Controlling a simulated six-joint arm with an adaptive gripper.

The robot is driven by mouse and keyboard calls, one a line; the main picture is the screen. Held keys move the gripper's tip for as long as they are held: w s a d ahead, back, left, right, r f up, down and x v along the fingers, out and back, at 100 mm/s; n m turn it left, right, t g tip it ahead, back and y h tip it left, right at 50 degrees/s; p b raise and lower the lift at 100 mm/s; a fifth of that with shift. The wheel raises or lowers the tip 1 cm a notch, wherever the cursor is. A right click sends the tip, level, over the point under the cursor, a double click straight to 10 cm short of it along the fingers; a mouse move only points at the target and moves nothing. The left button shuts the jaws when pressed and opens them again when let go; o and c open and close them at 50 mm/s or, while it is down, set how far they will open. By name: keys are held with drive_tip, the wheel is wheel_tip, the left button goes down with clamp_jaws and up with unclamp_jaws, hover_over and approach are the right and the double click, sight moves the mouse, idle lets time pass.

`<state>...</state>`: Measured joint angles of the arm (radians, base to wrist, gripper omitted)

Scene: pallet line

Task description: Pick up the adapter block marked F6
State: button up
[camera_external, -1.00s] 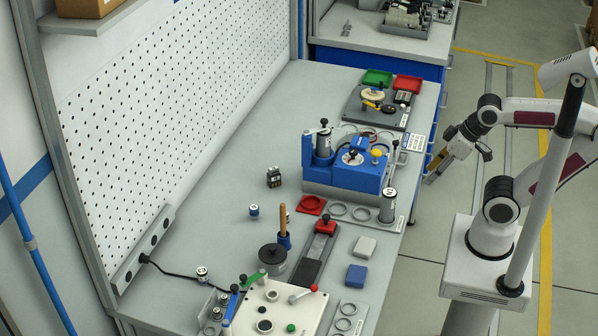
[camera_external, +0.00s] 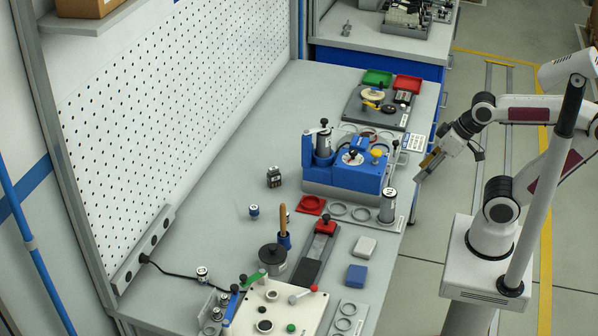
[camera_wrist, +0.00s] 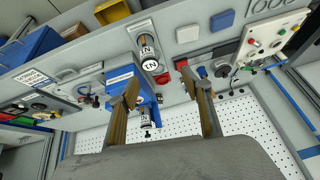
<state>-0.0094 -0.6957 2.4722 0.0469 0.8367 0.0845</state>
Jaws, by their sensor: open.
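No marking F6 is legible in either view. A small dark block (camera_external: 274,178) with a pale label stands on the bench, left of the blue fixture; I cannot tell whether it is the F6 adapter block. My gripper (camera_external: 428,170) hangs off the bench's right edge, well to the right of that block. In the wrist view my gripper (camera_wrist: 158,82) shows two separated fingers, open, with nothing between them that it holds.
The blue fixture (camera_external: 345,178) and a grey cylinder (camera_external: 388,207) stand between my gripper and the dark block. The bench left of the dark block is clear.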

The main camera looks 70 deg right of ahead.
drive_tip(key=w+a+r+m+t, duration=0.1)
drive_tip(key=w+a+m+t, duration=0.2)
drive_tip(key=w+m, duration=1.05)
drive_tip(key=w+a+r+m+t, duration=0.25)
drive_tip(key=w+m, duration=0.45)
drive_tip(key=w, duration=1.4)
drive_tip(key=m+h, duration=0.6)
drive_tip(key=m, duration=1.1)
hover_over(275, 178)
drive_tip(key=s+a, duration=0.3)
drive_tip(key=a, duration=0.5)
wheel_tip(275, 178, down, 15)
drive_tip(key=d+f+m+h, duration=0.1)
drive_tip(key=f+m, duration=0.1)
drive_tip(key=d+f+m+g+h, duration=0.1)
drive_tip(key=f+m, duration=0.1)
drive_tip(key=f, duration=0.1)
drive_tip(key=d+f+m+g+h, duration=0.1)
drive_tip(key=f+m, duration=0.1)
drive_tip(key=f, duration=0.1)
drive_tip(key=shift+s+d+h, duration=0.35)
drive_tip(key=shift+h, duration=0.05)
drive_tip(key=shift+s+d+f, duration=0.1)
drive_tip(key=shift+d+f, duration=0.05)
drive_tip(key=shift+x, duration=1.3)
